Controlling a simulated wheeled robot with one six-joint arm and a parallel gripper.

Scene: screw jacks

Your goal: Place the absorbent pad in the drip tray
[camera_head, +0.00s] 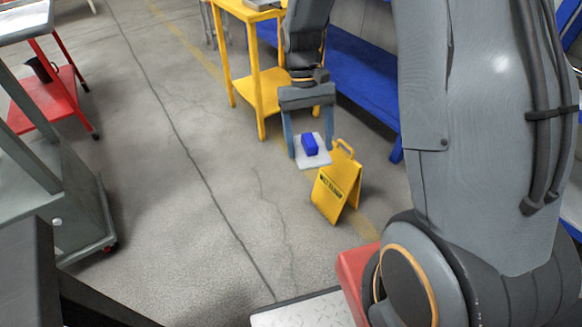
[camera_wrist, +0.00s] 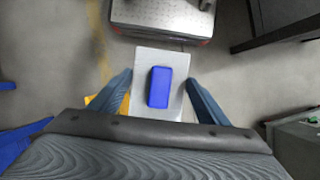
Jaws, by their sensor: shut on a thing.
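My gripper (camera_head: 309,150) points down in mid-air over the open floor, its two fingers well apart. Between them is a flat, pale, square-edged piece (camera_head: 312,158), which I take to be the absorbent pad, with a blue block (camera_head: 310,145) on it. In the wrist view the pale pad (camera_wrist: 141,66) spans the gap between the fingers (camera_wrist: 160,82), its side edges at their tips. The blue block (camera_wrist: 159,87) sits near its middle, clear of both fingers. I cannot make out a drip tray in either view.
A yellow table (camera_head: 262,95) and a blue bench (camera_head: 362,80) stand behind. A red cart (camera_head: 52,100) and a grey cabinet (camera_head: 62,190) are at left. The floor between is clear.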

